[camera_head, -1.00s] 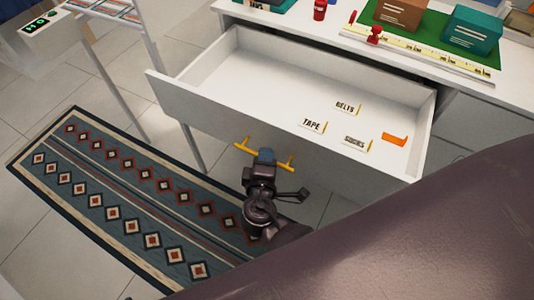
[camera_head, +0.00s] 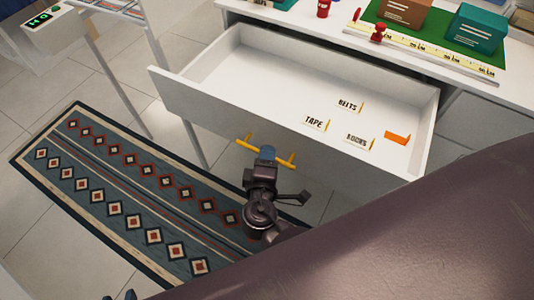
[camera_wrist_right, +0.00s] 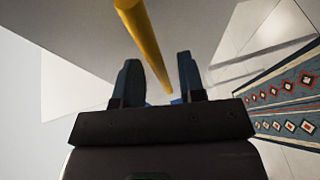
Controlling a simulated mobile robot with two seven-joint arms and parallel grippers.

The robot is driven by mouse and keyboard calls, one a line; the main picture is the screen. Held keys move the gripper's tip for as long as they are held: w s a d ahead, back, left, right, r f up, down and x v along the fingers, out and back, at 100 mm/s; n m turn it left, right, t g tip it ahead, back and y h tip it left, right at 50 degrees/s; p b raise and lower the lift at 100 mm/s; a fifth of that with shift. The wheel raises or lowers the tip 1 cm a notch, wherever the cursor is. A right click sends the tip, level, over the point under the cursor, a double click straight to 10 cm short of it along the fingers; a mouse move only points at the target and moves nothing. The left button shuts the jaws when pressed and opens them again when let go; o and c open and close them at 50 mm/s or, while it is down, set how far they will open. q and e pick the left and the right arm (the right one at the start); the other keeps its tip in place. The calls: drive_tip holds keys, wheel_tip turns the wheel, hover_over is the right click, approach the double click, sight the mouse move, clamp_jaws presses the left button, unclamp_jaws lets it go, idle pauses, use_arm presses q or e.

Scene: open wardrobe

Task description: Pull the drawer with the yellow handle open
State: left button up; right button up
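The white drawer (camera_head: 215,108) stands far out from the white cabinet. Its yellow handle (camera_head: 285,162) is on the front panel; the bar also shows in the right wrist view (camera_wrist_right: 143,40). My right gripper (camera_head: 265,153) is at the middle of the handle. In the wrist view its two fingers (camera_wrist_right: 161,82) stand apart, one on each side of the bar, with narrow gaps visible. The grip's far side is hidden. Dark tips at the bottom edge of the head view appear to be my left gripper (camera_head: 121,296), mostly out of frame.
Inside the drawer lie small label cards (camera_head: 315,123) and an orange piece (camera_head: 397,138). A green mat (camera_head: 440,38) with boxes is on the cabinet top. A patterned rug (camera_head: 120,200) covers the floor, and a metal-legged stand (camera_head: 128,80) is at left.

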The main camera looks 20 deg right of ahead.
drive_tip(key=v, duration=0.6)
drive_tip(key=shift+r, duration=0.1)
idle(0.4)
